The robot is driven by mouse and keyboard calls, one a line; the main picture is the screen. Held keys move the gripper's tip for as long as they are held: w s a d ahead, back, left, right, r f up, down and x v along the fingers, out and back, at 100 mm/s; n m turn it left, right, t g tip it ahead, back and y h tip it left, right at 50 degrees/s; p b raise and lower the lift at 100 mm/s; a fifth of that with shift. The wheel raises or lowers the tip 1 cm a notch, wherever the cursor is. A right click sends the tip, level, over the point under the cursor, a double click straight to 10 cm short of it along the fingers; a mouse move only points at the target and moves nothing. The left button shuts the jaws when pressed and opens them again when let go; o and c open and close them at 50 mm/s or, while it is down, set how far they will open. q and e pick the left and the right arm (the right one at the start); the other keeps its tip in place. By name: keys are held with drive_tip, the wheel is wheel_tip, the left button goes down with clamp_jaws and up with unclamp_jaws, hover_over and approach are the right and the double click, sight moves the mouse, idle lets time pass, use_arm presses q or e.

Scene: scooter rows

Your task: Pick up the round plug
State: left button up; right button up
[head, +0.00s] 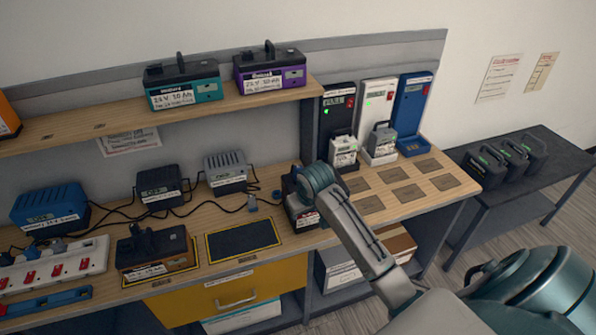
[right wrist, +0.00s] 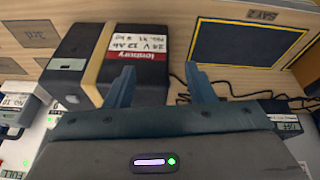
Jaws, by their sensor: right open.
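Two small plugs lie on the bench by the battery under my right arm: a blue-grey plug (head: 252,205) on a dark cable and a darker plug (head: 277,195). Another plug (head: 57,246) lies behind the white power strip. They are too small to tell which is round. My right gripper (right wrist: 161,78) is open, with nothing between its fingers, above the bench beside a dark battery with a red-topped label (right wrist: 138,45). In the head view my wrist hides its fingers. Dark cables (right wrist: 230,88) run near the right finger. My left gripper is out of view.
A black battery (head: 152,250) stands on a marked bay, beside an empty dark bay (head: 243,240). Chargers (head: 226,172) stand behind with cables. Upright charger docks (head: 378,110) stand at the right, before bare marked squares (head: 393,175). A shelf (head: 120,118) overhangs the back.

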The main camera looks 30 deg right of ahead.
drive_tip(key=m, duration=0.1)
approach(299, 167)
drive_tip(key=shift+m, duration=0.3)
drive_tip(key=p+x, duration=0.2)
drive_tip(key=x, duration=0.3)
drive_tip(key=shift+w+d+f, duration=0.15)
drive_tip(key=shift+w+d, duration=0.05)
drive_tip(key=p+x, duration=0.1)
drive_tip(key=x, duration=0.1)
drive_tip(key=p+x, duration=0.2)
drive_tip(key=shift+a+f, duration=0.2)
drive_tip(key=shift+a, duration=0.05)
drive_tip(key=shift+w+d+f, duration=0.1)
drive_tip(key=shift+w+f, duration=0.05)
drive_tip(key=shift+f, duration=0.4)
clamp_jaws()
drive_tip(key=shift+r, duration=0.1)
